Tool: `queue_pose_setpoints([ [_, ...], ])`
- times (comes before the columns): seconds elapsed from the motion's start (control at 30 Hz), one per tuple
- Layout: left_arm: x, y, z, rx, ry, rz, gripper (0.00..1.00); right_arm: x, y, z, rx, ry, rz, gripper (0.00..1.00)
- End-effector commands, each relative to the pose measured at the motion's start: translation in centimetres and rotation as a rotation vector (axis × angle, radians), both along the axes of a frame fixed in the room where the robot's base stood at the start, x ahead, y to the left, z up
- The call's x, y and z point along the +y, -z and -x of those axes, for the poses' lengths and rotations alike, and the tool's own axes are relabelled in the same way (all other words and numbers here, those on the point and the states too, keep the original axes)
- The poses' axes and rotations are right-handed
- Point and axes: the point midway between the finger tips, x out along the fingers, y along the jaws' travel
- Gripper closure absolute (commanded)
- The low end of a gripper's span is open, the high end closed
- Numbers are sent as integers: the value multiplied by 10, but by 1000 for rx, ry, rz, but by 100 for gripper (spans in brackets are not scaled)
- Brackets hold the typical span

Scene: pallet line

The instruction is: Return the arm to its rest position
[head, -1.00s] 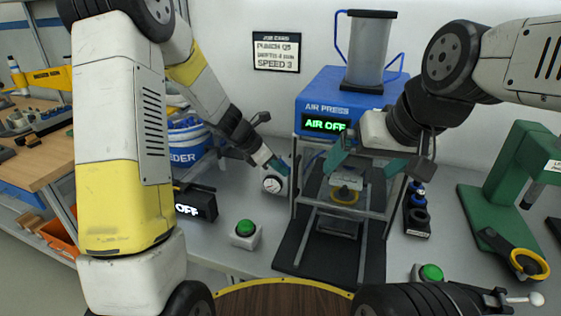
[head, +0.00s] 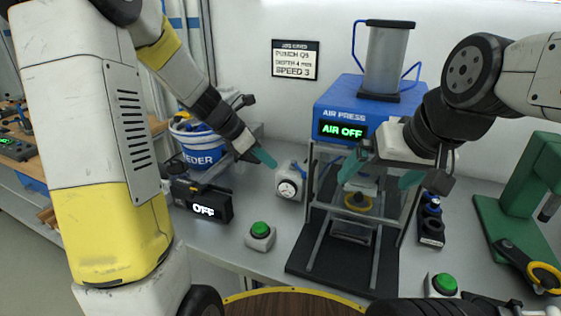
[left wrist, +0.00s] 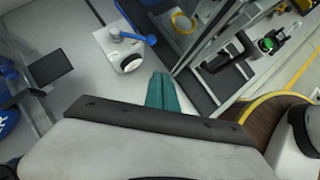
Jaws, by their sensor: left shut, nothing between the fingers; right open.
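My left arm comes in from the left, and its gripper (head: 264,158) is shut with nothing in it. Its teal fingers hang above the bench, left of the white gauge unit (head: 289,182) and apart from it. In the left wrist view the shut fingers (left wrist: 160,92) point toward the bench, below the gauge unit (left wrist: 127,56). My right gripper (head: 381,173) is open in front of the air press (head: 345,104), with its fingers spread to either side of the press frame. Whether they touch the frame is hard to tell. The press display reads AIR OFF.
A black box reading OFF (head: 203,202) and a blue feeder bucket (head: 192,143) stand left. Green buttons sit on the bench at the front, one near the middle (head: 260,231) and one at the right (head: 444,284). A green press (head: 520,205) stands far right.

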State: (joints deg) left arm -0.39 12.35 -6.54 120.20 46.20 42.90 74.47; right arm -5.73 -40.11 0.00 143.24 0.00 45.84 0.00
Motion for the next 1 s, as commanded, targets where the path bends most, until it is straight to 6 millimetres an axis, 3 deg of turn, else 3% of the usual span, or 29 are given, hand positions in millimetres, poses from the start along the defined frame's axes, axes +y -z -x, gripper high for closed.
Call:
queue_pose_setpoints([
  [0.13,3,-14,10,-44,55,-27,100,0,0,0,0,0,0,0],
  [0.23,4,-33,31,-153,196,-102,100,0,0,0,0,0,0,0],
  [0.5,20,-86,125,-610,858,-499,100,0,0,0,0,0,0,0],
  [0.73,45,-103,191,-881,1394,-872,100,0,0,0,0,0,0,0],
  [0.9,59,-105,214,-954,1629,-1042,100,0,0,0,0,0,0,0],
  [1.0,62,-105,219,-965,1685,-1081,100,0,0,0,0,0,0,0],
])
